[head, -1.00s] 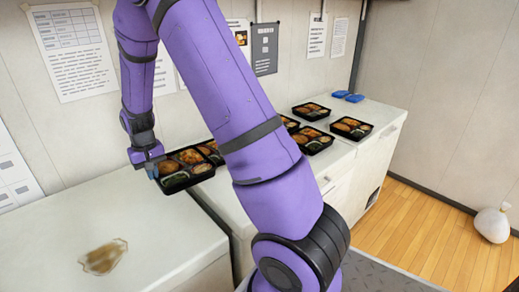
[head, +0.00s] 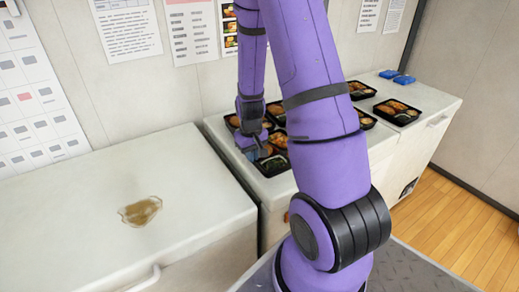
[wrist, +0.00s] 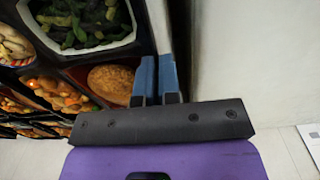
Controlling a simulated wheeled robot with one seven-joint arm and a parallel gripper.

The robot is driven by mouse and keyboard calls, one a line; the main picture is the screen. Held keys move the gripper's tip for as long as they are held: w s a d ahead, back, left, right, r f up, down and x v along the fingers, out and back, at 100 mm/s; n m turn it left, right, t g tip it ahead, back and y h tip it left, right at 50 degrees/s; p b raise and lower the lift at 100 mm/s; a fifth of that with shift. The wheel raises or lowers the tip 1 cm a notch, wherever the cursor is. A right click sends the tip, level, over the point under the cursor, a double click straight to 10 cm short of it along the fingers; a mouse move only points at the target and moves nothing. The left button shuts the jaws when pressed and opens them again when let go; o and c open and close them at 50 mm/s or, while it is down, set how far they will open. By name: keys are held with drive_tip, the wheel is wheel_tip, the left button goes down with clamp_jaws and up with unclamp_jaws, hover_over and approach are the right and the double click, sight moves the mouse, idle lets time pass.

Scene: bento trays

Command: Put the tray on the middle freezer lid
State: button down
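The tray (head: 272,166) is a black bento tray with greens and fried food. It is at the front left of the middle freezer lid (head: 281,188), partly hidden by my gripper and arm. My gripper (head: 256,150) points down at its left side. In the wrist view the blue fingertips (wrist: 157,78) are close together at the tray's rim, beside a round brown croquette (wrist: 112,82), and appear closed on the rim. I cannot tell whether the tray touches the lid.
Another tray (head: 231,121) lies just behind. More trays (head: 397,112) and blue items (head: 403,80) are on the surface to the right. The left freezer lid (head: 70,205) is bare except for a brown stain (head: 140,211). The wall is close behind.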

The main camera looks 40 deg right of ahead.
sight(275, 152)
drive_tip(key=w+d, duration=0.1)
drive_tip(key=d, duration=0.1)
drive_tip(key=w+d, duration=0.3)
drive_tip(key=d, duration=0.1)
drive_tip(key=shift+w+d+f, duration=0.15)
drive_tip(key=shift+f, duration=1.95)
drive_tip(key=c, duration=1.3)
unclamp_jaws()
drive_tip(key=shift+f, duration=0.1)
drive_tip(key=shift+c, duration=0.2)
